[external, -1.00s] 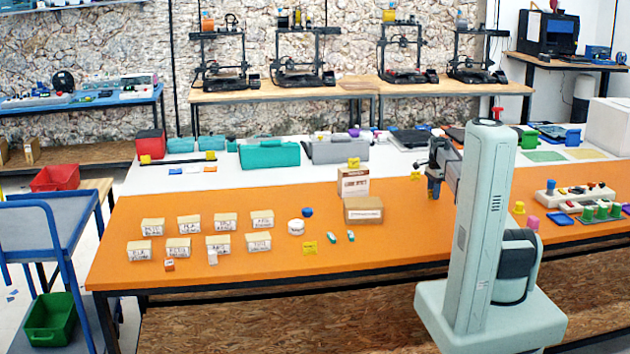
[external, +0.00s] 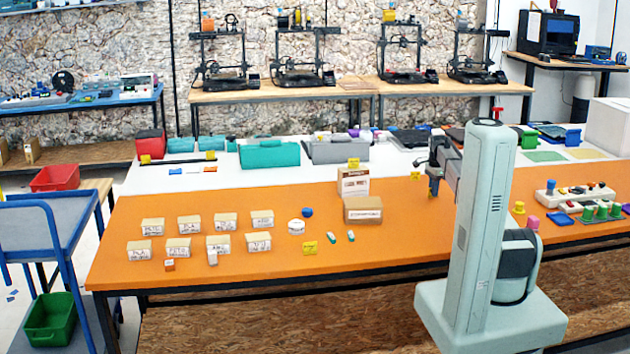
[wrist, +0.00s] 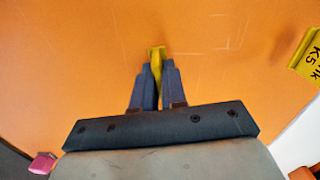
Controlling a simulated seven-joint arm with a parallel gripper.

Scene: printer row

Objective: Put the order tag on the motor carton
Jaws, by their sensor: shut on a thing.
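My gripper (wrist: 156,68) is shut on a narrow yellow piece (wrist: 157,56), seen nearly edge-on between the fingertips in the wrist view. It looks like the order tag, but no writing on it is readable. In the external view my gripper (external: 432,188) is over the right part of the orange table, right of two cartons. A brown carton with a white label (external: 363,211) stands in front of a white and brown carton (external: 352,184), which has a yellow tag on top (external: 353,163). The labels are too small to tell which is the motor carton.
Another yellow tag (external: 415,176) lies behind my gripper; it also shows in the wrist view (wrist: 308,62). Several labelled small boxes (external: 179,248) stand at left. A yellow tag (external: 310,248) lies in front. Pink and yellow pieces are at right. Orange table between gripper and cartons is clear.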

